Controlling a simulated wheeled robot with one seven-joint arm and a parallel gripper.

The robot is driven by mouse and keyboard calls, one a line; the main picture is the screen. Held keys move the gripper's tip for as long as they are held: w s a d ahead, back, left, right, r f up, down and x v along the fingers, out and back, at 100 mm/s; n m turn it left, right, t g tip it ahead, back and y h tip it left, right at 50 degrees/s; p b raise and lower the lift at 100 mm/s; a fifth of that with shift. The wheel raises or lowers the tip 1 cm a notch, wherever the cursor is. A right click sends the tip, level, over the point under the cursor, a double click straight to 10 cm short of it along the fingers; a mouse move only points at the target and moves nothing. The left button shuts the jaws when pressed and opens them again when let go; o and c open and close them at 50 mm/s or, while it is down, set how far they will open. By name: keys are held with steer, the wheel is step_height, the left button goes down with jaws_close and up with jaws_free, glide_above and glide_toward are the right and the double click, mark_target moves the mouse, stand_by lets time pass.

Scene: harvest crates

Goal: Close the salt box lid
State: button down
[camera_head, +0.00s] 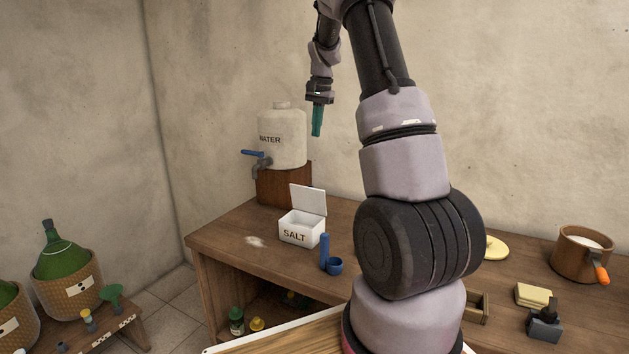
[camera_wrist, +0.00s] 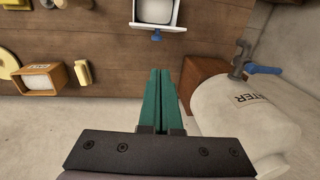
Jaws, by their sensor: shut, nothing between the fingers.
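The white salt box (camera_head: 300,229), lettered SALT, stands on the wooden bench. Its white lid (camera_head: 308,199) stands raised at the back, so the box is open. In the wrist view the box (camera_wrist: 156,12) shows at the top edge, partly cut off, with a small blue part at its edge. My gripper (camera_head: 317,134) has teal fingers pointing down, high above the bench and above the box, apart from it. In the wrist view the gripper's fingers (camera_wrist: 159,72) lie together with nothing between them.
A white water container (camera_head: 283,138) with a blue-handled tap stands on a wooden block (camera_head: 284,186) behind the box. A blue scoop (camera_head: 333,264) and blue cylinder (camera_head: 324,249) stand right of the box. A pot (camera_head: 577,258) stands far right. White grains lie left of the box.

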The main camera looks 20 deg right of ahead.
mark_target(310, 197)
steer(key=w+d+f+g, duration=0.1)
steer(key=w+d+f, duration=0.25)
steer(key=f, duration=0.35)
steer(key=s+a+f, duration=0.1)
steer(key=a+f, duration=0.2)
steer(key=f, duration=0.8)
steer(key=shift+s+a+m+h, duration=0.15)
steer(key=shift+s+m+h, duration=0.15)
steer(key=shift+m, duration=0.1)
steer(key=shift+s+a, duration=0.1)
steer(key=shift+a, duration=0.05)
steer(key=shift+s+a+h, duration=0.15)
steer(key=shift+a+h, duration=0.05)
steer(key=shift+h, duration=0.1)
